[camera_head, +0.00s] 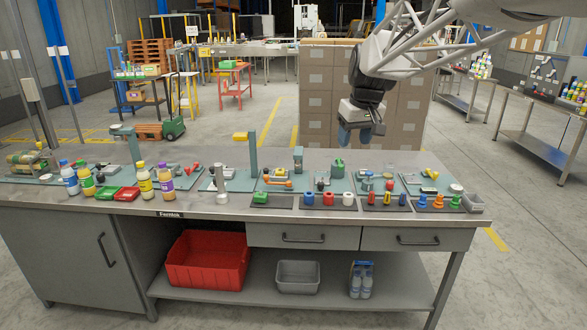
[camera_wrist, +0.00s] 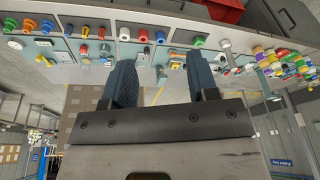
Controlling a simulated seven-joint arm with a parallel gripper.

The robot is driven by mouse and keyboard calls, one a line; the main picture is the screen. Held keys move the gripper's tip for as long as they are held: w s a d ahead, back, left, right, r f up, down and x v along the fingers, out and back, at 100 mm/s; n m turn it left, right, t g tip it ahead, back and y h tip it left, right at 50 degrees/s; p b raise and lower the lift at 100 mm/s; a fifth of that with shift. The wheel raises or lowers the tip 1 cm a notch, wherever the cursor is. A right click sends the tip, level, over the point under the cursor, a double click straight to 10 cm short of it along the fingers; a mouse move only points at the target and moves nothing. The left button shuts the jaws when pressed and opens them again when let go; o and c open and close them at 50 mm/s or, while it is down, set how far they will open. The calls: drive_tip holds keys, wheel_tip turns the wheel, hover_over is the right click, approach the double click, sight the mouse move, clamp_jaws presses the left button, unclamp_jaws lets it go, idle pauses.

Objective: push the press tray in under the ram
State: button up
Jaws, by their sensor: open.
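My gripper (camera_head: 361,138) hangs above and behind the right half of the workbench, empty, its two blue fingers apart. The open fingers also show in the wrist view (camera_wrist: 160,64), with the bench upside down beyond them. On the bench, a tall grey-green post (camera_head: 253,155) rises from a flat plate, with a metal cylinder (camera_head: 221,184) at its front left. A short grey-green upright (camera_head: 298,160) stands to its right. I cannot tell for sure which fixture is the press. Its tray and ram are too small to make out. My gripper touches none of these.
Several bottles (camera_head: 145,185) and red and green trays stand on the left half. Stacked cartons (camera_head: 320,90) stand behind the bench. The air around my gripper looks clear.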

drive_tip(key=w+a+f+n, duration=0.1)
drive_tip(key=w+a, duration=0.2)
drive_tip(key=w, duration=0.5)
drive_tip(key=w+a+f+n, duration=0.1)
drive_tip(key=w+a, duration=0.2)
drive_tip(key=w, duration=0.6)
drive_tip(key=n+y, duration=0.3)
drive_tip(key=n, duration=0.4)
hover_over(266, 169)
drive_tip(key=s+d, duration=0.1)
drive_tip(key=d, duration=0.2)
drive_tip(key=shift+g, duration=0.4)
drive_tip(key=shift+f, duration=13.7)
drive_tip(key=shift+f, duration=0.1)
drive_tip(key=shift+x, duration=3.8)
